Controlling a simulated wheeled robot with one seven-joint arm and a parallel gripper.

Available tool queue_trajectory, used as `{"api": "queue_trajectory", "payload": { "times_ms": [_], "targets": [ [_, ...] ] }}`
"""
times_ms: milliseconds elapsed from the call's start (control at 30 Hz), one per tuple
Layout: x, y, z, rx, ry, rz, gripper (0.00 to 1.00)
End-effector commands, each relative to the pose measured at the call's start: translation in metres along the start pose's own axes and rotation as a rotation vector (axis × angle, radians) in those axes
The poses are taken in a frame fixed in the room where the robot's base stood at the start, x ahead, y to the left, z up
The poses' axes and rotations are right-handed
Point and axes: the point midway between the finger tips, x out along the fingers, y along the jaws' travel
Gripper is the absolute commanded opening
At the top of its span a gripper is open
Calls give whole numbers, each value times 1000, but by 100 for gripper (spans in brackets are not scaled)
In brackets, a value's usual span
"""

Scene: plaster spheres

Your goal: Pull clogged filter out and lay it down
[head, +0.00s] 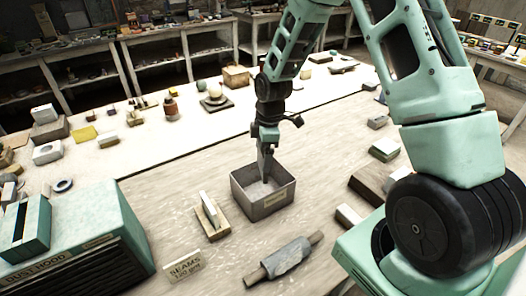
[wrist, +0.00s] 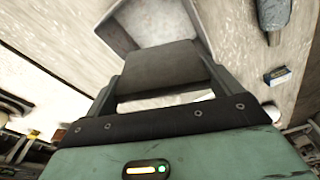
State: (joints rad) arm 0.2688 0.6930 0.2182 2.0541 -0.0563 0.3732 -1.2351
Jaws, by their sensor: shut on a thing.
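My gripper (head: 266,146) is shut on a thin dark grey panel, the clogged filter (head: 265,165), and holds it upright over an open grey box (head: 243,200). In the head view the panel's lower end reaches into the box opening; whether it touches the bottom I cannot tell. In the wrist view the filter (wrist: 160,68) shows as a flat grey slab between the fingers, with the box (wrist: 145,20) beyond it. The teal dust hood (head: 80,240) stands at the lower left, with a dark slot in its upper block.
A small wooden block with an upright pale plate (head: 210,215) sits left of the box. A grey-wrapped roller (head: 285,260) and a "SEAMS" card (head: 183,267) lie in front. Several blocks line the right side. Bare tabletop (head: 180,175) shows left of and behind the box.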

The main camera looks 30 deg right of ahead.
Motion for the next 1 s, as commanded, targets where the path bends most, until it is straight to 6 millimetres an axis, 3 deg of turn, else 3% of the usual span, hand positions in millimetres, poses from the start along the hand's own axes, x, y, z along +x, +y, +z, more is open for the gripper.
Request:
{"api": "queue_trajectory", "payload": {
  "times_ms": [1000],
  "targets": [
    [19, 0, 2, 1, 0, 0, 63]
  ]
}}
